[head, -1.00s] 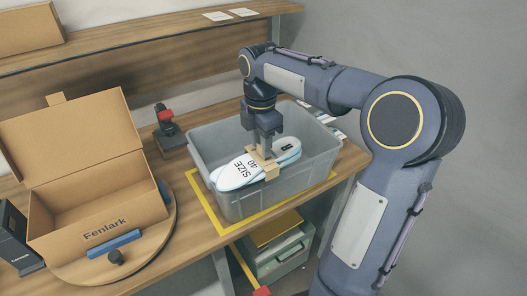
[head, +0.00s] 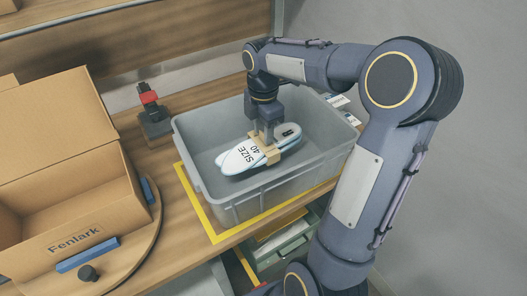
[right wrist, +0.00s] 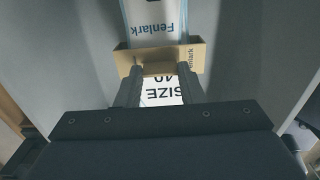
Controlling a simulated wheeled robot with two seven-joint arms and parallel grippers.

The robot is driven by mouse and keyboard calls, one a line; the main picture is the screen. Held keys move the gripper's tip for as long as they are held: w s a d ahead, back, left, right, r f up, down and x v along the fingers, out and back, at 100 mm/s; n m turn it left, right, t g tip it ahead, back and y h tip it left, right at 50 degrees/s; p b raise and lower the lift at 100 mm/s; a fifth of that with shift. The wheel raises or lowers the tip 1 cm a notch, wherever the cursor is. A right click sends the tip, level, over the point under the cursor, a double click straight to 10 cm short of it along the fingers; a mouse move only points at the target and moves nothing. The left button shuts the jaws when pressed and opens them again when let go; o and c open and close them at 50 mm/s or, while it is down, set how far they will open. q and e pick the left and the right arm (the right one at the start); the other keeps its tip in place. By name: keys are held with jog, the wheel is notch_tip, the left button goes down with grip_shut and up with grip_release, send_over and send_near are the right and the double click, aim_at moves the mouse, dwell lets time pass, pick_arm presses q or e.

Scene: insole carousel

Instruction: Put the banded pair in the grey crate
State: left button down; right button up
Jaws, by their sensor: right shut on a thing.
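The banded pair (head: 240,157) is white insoles with light blue edges, marked "SIZE 40", with a tan band (head: 272,155) around the middle. The grey crate (head: 230,204) stands on the bench inside a yellow outline. My right gripper (head: 267,143) points down into the crate and is shut on the pair at its band. The pair is inside the crate walls; I cannot tell whether it touches the floor. In the right wrist view the fingers (right wrist: 160,92) meet the tan band (right wrist: 185,60), with "Fenlark" print beyond it. My left gripper is out of view.
An open cardboard box (head: 95,222) marked "Fenlark" sits on a round wooden turntable (head: 128,262) at the left. A dark device with a red part (head: 152,115) stands behind the crate's left corner. A green drawer unit (head: 285,250) is below the bench edge.

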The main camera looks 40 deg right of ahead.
aim_at(263, 146)
jog(key=shift+f, duration=3)
jog(key=shift+f, duration=0.15)
jog(key=o, duration=1.2)
notch_tip(263, 146, up, 12)
jog(key=shift+r, duration=0.2)
jog(key=shift+s, duration=0.1)
